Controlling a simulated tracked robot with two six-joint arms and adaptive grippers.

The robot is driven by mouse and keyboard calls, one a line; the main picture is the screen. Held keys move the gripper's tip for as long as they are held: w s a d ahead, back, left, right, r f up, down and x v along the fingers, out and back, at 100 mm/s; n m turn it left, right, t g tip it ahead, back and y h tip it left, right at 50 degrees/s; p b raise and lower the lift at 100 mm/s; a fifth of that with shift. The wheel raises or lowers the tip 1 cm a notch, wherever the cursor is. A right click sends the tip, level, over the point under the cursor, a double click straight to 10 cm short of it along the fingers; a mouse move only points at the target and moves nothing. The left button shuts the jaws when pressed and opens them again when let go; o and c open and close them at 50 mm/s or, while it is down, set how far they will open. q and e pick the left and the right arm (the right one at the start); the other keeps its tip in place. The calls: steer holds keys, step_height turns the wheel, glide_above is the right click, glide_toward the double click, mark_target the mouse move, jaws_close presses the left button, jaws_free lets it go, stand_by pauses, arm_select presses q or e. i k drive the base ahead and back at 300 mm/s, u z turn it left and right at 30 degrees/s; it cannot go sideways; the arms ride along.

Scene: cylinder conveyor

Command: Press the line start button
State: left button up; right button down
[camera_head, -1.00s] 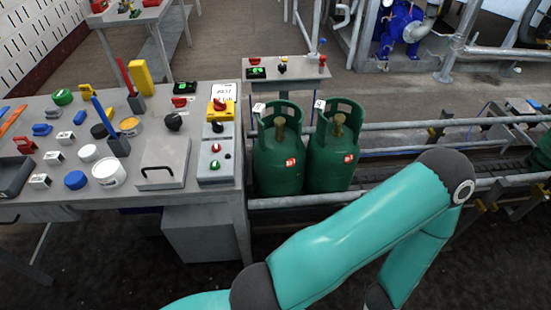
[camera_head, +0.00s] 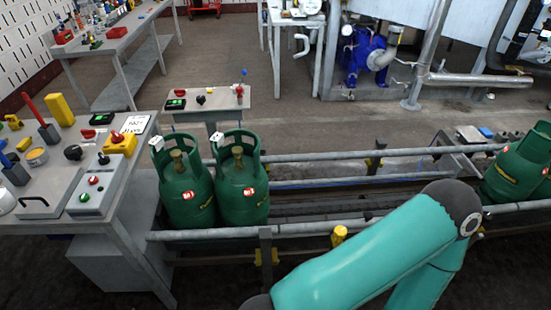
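A grey control box (camera_head: 99,197) sits near the right end of the left workbench. It carries a green button (camera_head: 84,197) at its near end, a red button (camera_head: 93,180) above it, and a small black knob (camera_head: 103,159) at the far end. I cannot read which one is labelled line start. A yellow box (camera_head: 119,145) with a red-topped switch sits just beyond it. Neither of my grippers is in view. One of my teal arms crosses the lower right, well to the right of the control box.
Two green gas cylinders (camera_head: 187,197) (camera_head: 242,188) stand side by side on the conveyor, right of the workbench (camera_head: 141,190). More green cylinders (camera_head: 517,170) are at the far right. Conveyor rails (camera_head: 330,226) run between. A small table (camera_head: 215,110) with buttons stands behind.

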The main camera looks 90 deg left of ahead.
mark_target(84, 197)
steer(key=z, duration=0.2)
steer(key=i, duration=0.6)
steer(key=u, duration=2.05)
steer(key=i, duration=0.15)
steer(key=u, duration=1.65)
steer(key=i, duration=0.2)
steer(key=u, duration=1.25)
steer(key=k, duration=0.65)
steer(key=u, duration=0.3)
steer(key=i, duration=0.85)
steer(key=u, duration=0.4)
